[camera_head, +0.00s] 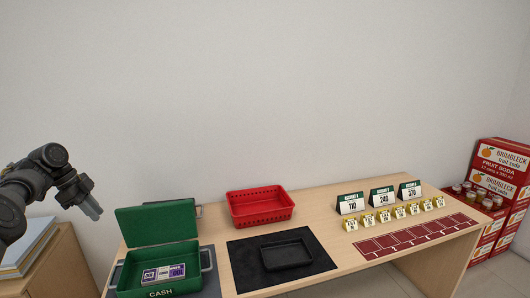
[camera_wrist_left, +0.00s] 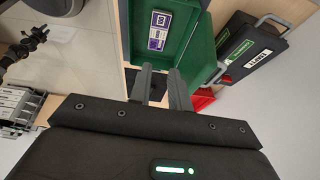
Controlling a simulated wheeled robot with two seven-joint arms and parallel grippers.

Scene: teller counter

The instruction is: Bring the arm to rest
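My left arm comes in from the left in the head view. Its left gripper (camera_head: 92,211) hangs in the air left of the green cash box, above the counter, touching nothing. In the left wrist view its two fingers (camera_wrist_left: 160,75) stand apart with nothing between them. The green cash box (camera_head: 158,288) is open on the counter's left end, lid up, with a banded stack of notes (camera_head: 162,273) inside. The box also shows beyond the fingers in the left wrist view (camera_wrist_left: 190,18). My right gripper is in neither view.
The wooden counter (camera_head: 333,228) bears a red basket (camera_head: 260,206), a black mat (camera_head: 237,266) with a black tray (camera_head: 287,254), number cards (camera_head: 382,196), small yellow tags (camera_head: 398,212) and red marked squares (camera_head: 418,234). Soda boxes (camera_head: 500,164) stand right. Dark labelled cases (camera_wrist_left: 250,45) lie beyond the box.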

